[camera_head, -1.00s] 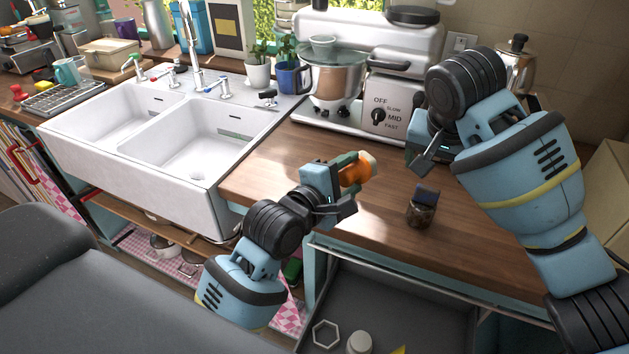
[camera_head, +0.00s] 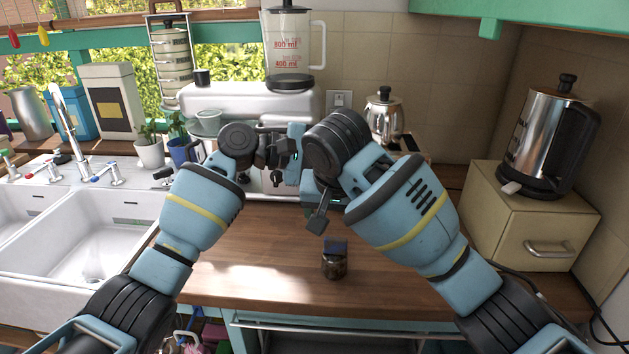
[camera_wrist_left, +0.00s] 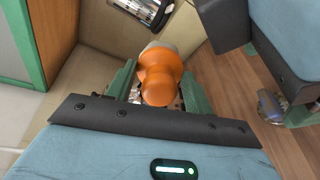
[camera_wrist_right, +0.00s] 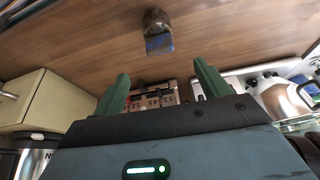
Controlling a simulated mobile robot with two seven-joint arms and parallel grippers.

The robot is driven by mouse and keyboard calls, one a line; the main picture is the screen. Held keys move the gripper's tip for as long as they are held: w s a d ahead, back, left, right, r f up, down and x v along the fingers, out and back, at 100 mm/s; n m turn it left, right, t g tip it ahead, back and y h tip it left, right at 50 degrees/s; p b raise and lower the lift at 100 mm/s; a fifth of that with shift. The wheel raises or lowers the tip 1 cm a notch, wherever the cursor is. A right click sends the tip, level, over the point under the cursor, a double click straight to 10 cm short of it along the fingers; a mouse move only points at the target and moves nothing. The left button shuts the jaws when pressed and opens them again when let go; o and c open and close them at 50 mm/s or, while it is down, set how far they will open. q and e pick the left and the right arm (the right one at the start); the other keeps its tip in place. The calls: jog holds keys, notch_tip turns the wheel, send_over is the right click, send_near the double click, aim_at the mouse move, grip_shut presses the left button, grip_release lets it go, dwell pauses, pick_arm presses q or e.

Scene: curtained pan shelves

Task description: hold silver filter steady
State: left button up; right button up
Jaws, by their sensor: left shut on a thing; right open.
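My left gripper (camera_head: 286,152) is shut on an orange, rounded thing (camera_wrist_left: 158,75) that sits between its green fingers in the left wrist view. A little silvery metal shows beside it, but I cannot tell whether this is the silver filter. In the head view the held thing is hidden behind my grippers. My right gripper (camera_wrist_right: 160,88) is open and empty; in the head view it (camera_head: 318,205) is over the counter, close to the left one. No silver filter is plainly visible.
A small dark jar with a blue top (camera_head: 334,262) stands on the wooden counter (camera_head: 240,255). A silver pot (camera_head: 384,117) and a white appliance (camera_head: 220,98) are at the back. A kettle (camera_head: 545,135) stands on a cream box (camera_head: 515,215) at right. The front counter is mostly clear.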

aim_at(335, 239)
pick_arm(q)
notch_tip(335, 239, up, 6)
jog(key=s+d+m+g, duration=0.1)
jog(key=m+g, duration=0.1)
jog(key=g, duration=0.1)
jog(key=shift+s+d+m+g, duration=0.35)
jog(key=shift+m+g, duration=0.05)
jog(key=shift+f, duration=0.1)
pick_arm(e)
jog(key=shift+f, duration=0.1)
jog(key=x, duration=1.1)
jog(key=shift+w+f, duration=0.15)
jog(key=shift+f, duration=0.25)
jog(key=c, duration=1.1)
